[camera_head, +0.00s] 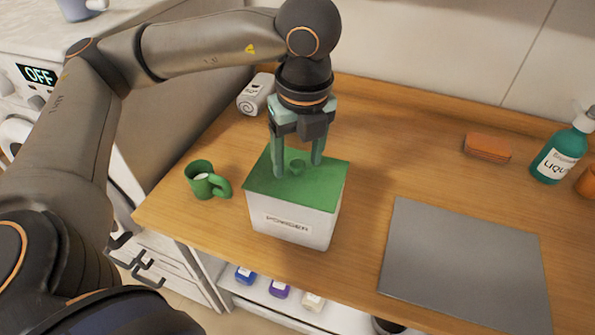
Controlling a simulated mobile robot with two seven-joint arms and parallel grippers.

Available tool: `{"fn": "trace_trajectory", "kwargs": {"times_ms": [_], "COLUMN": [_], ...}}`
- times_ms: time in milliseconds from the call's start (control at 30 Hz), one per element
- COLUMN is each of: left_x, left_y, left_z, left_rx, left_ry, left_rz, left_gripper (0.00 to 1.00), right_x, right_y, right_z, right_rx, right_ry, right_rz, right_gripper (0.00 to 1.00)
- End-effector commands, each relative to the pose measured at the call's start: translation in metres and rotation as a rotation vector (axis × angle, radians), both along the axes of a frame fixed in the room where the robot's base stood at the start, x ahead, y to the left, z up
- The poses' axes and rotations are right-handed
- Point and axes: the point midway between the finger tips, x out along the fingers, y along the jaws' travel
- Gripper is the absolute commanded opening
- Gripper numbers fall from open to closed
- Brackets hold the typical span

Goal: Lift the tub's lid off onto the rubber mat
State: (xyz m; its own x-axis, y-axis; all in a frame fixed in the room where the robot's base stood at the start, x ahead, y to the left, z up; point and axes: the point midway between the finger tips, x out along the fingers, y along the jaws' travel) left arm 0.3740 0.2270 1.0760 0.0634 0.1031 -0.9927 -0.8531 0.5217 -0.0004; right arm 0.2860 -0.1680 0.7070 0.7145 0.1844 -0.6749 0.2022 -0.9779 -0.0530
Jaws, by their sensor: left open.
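The tub (292,222), a white box labelled POWDER, stands on the wooden counter. Its green lid (320,182) lies flat on top and has a small round knob (297,166) in the middle. My left gripper (297,172) points down over the lid. It is open, with one finger on each side of the knob and a gap to it. I cannot tell whether the fingertips touch the lid. The grey rubber mat (465,262) lies flat and empty to the right of the tub. My right gripper is not in view.
A green mug (203,180) stands left of the tub. An orange sponge-like block (487,147) and a teal liquid bottle (562,155) stand at the back right. The counter between tub and mat is clear.

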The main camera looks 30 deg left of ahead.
Motion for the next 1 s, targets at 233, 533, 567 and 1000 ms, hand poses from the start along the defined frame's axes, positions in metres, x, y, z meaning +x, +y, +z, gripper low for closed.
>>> {"fn": "trace_trajectory", "kwargs": {"times_ms": [233, 533, 567, 1000], "left_x": [0.0, -0.0001, -0.0001, 0.0], "left_y": [0.0, -0.0001, -0.0001, -0.0002], "left_z": [0.0003, 0.0005, 0.0005, 0.0007], "left_rx": [0.0, -0.001, 0.0, 0.0], "left_ry": [0.0, 0.001, 0.0, 0.0], "left_rz": [0.0, 0.0, 0.0, 0.0], "left_gripper": [0.47, 0.13, 0.1, 0.0], "right_x": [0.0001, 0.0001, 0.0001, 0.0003], "right_y": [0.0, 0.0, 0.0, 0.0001], "right_z": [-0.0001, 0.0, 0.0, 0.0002], "right_rx": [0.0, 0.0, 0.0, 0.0], "right_ry": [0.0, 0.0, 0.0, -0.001], "right_rz": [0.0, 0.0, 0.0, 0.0], "right_gripper": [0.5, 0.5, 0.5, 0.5]}}
